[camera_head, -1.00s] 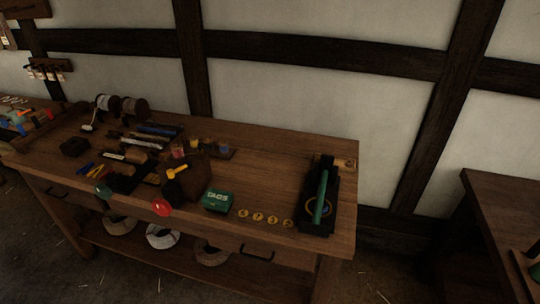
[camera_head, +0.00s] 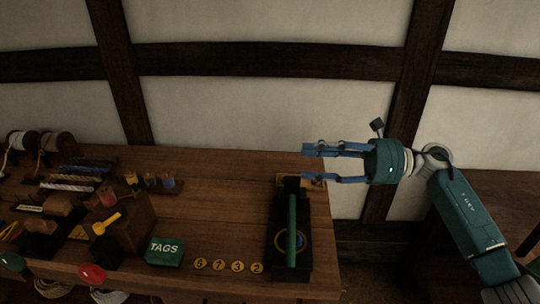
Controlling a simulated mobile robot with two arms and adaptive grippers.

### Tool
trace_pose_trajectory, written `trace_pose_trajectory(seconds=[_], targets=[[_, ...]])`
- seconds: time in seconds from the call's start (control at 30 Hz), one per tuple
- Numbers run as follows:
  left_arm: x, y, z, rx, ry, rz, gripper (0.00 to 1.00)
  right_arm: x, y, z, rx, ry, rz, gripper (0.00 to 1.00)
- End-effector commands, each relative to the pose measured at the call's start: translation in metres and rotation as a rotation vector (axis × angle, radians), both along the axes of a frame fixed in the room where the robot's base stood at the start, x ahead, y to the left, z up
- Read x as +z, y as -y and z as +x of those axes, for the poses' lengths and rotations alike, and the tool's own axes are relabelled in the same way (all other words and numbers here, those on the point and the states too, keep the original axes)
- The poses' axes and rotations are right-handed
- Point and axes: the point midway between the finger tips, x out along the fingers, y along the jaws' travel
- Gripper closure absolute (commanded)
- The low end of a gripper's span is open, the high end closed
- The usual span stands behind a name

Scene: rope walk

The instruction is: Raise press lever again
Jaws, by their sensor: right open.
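The press (camera_head: 274,262) is a black device at the right end of the wooden bench. Its green lever (camera_head: 291,231) lies lengthwise over the black base, pointing toward the bench's front edge. A round dark disc with a yellowish ring shows partly beneath the lever. My right gripper (camera_head: 311,164) comes in from the right, above the bench's back right corner. Its blue fingers are apart and empty, pointing left, beyond the far end of the press. They look clear of the lever. My left gripper is not in view.
A green TAGS box (camera_head: 165,252) and several numbered yellow tags (camera_head: 219,265) lie left of the press. A wooden block with a yellow-handled tool (camera_head: 106,224) stands farther left. Rope spools (camera_head: 57,146) are at the back left. The timbered wall is behind the bench.

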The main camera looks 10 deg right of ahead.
Motion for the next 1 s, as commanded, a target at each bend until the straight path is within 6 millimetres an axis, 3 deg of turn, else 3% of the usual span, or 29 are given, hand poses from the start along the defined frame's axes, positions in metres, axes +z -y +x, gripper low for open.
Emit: trace_pose_trajectory(seconds=[0.2, 0.4, 0.6, 0.87, 1.0], targets=[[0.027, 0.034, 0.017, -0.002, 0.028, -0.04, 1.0, 0.006, -0.043, 0.012, 0.002, -0.002, 0.007, 0.55], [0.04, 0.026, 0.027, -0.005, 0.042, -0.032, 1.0, 0.004, -0.072, 0.021, 0.001, -0.004, 0.007, 0.55], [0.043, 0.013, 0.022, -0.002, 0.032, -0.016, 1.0, 0.002, -0.083, 0.024, -0.001, -0.003, 0.006, 0.55], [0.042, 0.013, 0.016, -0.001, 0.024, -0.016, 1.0, 0.001, -0.084, 0.025, -0.001, -0.003, 0.006, 0.55], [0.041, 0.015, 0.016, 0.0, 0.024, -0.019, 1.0, 0.001, -0.084, 0.025, -0.001, -0.004, 0.006, 0.83]])
